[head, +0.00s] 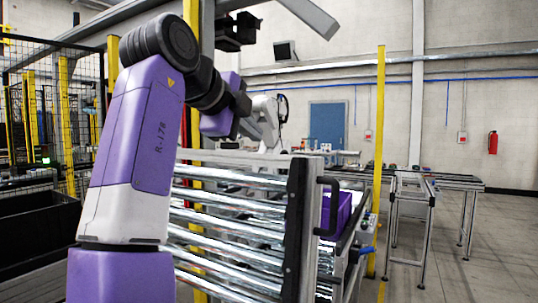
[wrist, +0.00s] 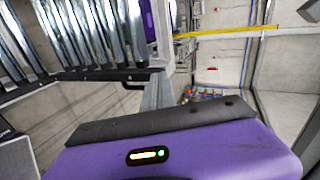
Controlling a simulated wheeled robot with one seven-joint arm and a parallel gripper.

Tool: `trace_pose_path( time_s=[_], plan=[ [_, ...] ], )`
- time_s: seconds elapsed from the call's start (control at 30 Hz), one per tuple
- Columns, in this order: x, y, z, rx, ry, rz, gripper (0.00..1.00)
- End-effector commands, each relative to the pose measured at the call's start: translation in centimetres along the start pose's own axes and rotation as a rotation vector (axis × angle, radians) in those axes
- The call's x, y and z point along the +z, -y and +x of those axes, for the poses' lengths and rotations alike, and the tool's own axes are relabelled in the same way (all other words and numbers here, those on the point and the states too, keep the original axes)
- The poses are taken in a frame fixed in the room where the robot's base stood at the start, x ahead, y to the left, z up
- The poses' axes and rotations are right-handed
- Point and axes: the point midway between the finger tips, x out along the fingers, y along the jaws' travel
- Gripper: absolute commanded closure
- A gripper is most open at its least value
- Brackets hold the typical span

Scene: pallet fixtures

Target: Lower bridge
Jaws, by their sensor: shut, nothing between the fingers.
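The bridge (head: 296,225) is a section of shiny metal rollers in a frame, standing raised rather than flat. Its black handle (head: 327,207) is on the right side of the frame. In the wrist view the bridge's rollers (wrist: 95,30) are at the upper left, and the handle (wrist: 137,85) shows below their dark frame edge. My gripper (head: 269,136) is shut and empty, up near the bridge's top edge and left of the handle. In the wrist view its grey fingers (wrist: 160,88) are right of the handle and apart from it in the picture.
A purple crate (head: 342,210) sits on the conveyor behind the bridge. A yellow post (head: 377,160) stands just right of it. Conveyor stands (head: 412,190) are farther right, with open floor (head: 470,275) around them. A mesh fence (head: 50,110) is at left.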

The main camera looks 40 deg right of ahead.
Motion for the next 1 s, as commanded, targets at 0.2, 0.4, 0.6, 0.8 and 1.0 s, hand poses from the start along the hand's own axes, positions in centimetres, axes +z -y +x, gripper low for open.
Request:
trace_pose_path(
  time_s=[0.2,0.4,0.6,0.8,1.0],
  plan=[
    [-0.2,-0.7,0.5,0.028,-0.006,0.079,1.00],
    [-0.2,-0.6,3.2,0.028,-0.007,0.078,1.00],
    [-0.2,-0.7,7.2,0.028,-0.006,0.077,1.00],
    [-0.2,-0.5,10.8,0.027,-0.005,0.076,1.00],
    [-0.2,0.1,13.1,0.025,-0.005,0.076,1.00]
  ],
)
